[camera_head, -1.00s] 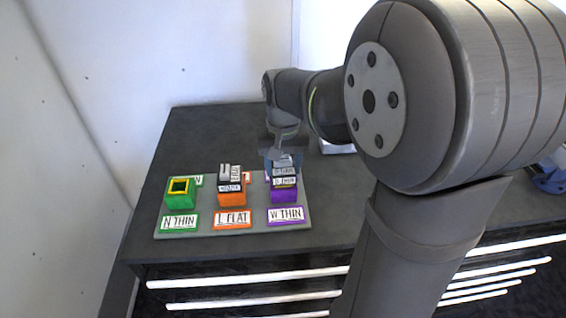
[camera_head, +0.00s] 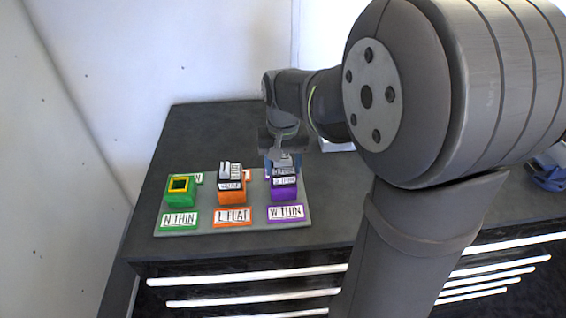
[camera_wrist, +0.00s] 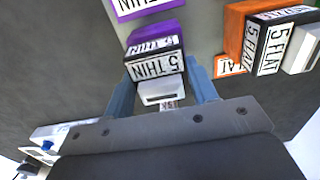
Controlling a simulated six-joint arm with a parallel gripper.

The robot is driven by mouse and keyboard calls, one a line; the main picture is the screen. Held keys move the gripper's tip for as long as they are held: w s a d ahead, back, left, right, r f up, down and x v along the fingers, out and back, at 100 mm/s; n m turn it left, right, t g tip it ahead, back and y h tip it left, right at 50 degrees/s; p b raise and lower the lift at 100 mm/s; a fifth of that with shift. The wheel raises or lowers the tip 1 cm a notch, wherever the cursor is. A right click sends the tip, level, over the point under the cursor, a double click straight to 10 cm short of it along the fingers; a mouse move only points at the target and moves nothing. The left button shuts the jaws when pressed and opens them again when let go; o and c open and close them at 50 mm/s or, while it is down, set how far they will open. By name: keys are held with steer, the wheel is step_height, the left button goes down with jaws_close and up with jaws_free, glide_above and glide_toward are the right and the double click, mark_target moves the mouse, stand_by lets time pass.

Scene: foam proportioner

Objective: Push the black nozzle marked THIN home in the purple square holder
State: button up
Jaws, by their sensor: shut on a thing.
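The black nozzle with white THIN labels (camera_wrist: 155,66) is between the blue fingers of my gripper (camera_wrist: 162,80). My gripper is shut on it, and it also shows in the head view (camera_head: 284,172). The purple square holder (camera_head: 284,194) is directly below the nozzle, at the right of the grey board. Its purple side also shows past the nozzle in the wrist view (camera_wrist: 152,30). The nozzle is in line with the holder and its lower part meets the holder's top. How deep it sits is hidden.
The orange holder (camera_head: 231,197) stands just left with a black FLAT nozzle (camera_head: 231,180) in it. The green holder (camera_head: 180,197) farther left is empty, with a yellow rim. Labels lie along the front of the grey board (camera_head: 250,206).

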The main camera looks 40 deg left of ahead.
steer(key=shift+f, duration=0.2)
steer(key=o, duration=1.4)
steer(key=shift+r, duration=0.1)
steer(key=shift+r, duration=2.95)
steer(key=shift+f, duration=0.15)
steer(key=shift+f, duration=2.9)
